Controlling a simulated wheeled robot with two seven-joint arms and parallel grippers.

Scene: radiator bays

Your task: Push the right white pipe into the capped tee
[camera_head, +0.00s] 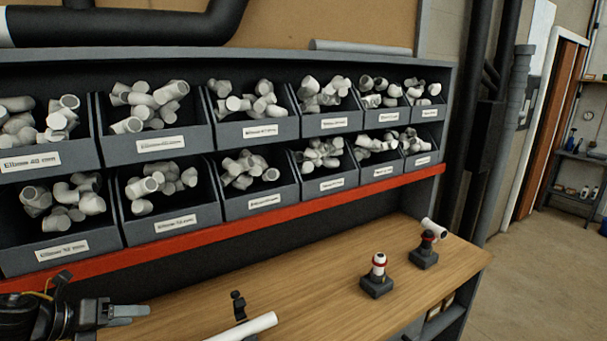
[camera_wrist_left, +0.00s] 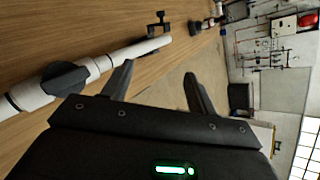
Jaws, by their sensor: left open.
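A long white pipe (camera_head: 247,328) lies above the bench at the bottom of the head view. In the left wrist view the right white pipe (camera_wrist_left: 137,49) runs from a dark fitting that looks like the capped tee (camera_wrist_left: 66,79) to a free end near a black clamp stand (camera_wrist_left: 159,24). Another white pipe piece (camera_wrist_left: 28,96) is on the tee's other side. How deep the right pipe sits in the tee is unclear. My left gripper (camera_head: 130,314) is open and empty, left of the pipe in the head view; its spread fingers show in the wrist view (camera_wrist_left: 159,69).
The wooden bench top (camera_head: 330,272) is largely clear. Dark holders with red-ringed fittings, one at the middle right (camera_head: 376,284) and one further back (camera_head: 424,256), stand on it. Bins of white fittings (camera_head: 160,150) fill the shelf above a red rail (camera_head: 240,217).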

